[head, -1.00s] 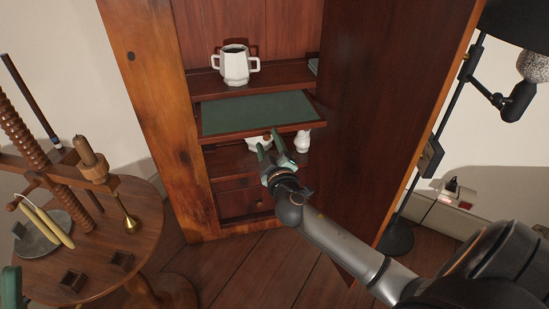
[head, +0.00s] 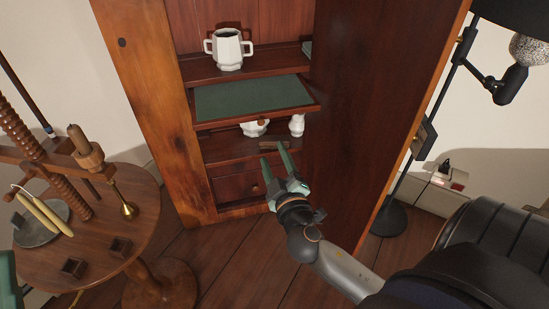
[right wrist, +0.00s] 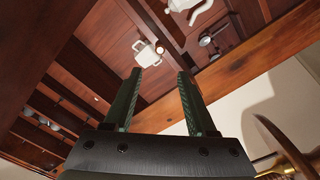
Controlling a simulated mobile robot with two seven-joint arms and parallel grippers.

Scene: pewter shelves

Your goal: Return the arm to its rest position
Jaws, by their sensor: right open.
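My right arm reaches in from the lower right of the head view. Its gripper (head: 271,152) is open and empty, with green fingers pointing up toward the cabinet's lower shelf. In the right wrist view the two fingers (right wrist: 159,76) stand apart with nothing held between them. A green piece (head: 8,282) at the lower left edge of the head view looks like part of my left gripper; its fingers cannot be made out.
The wooden cabinet (head: 155,120) stands open, its door (head: 370,110) to the arm's right. A white two-handled mug (head: 228,50), green-lined pull-out shelf (head: 250,97), white lidded pot (head: 253,128) and white shaker (head: 297,125) are inside. A round table (head: 135,200) and lamp (head: 455,100) flank it.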

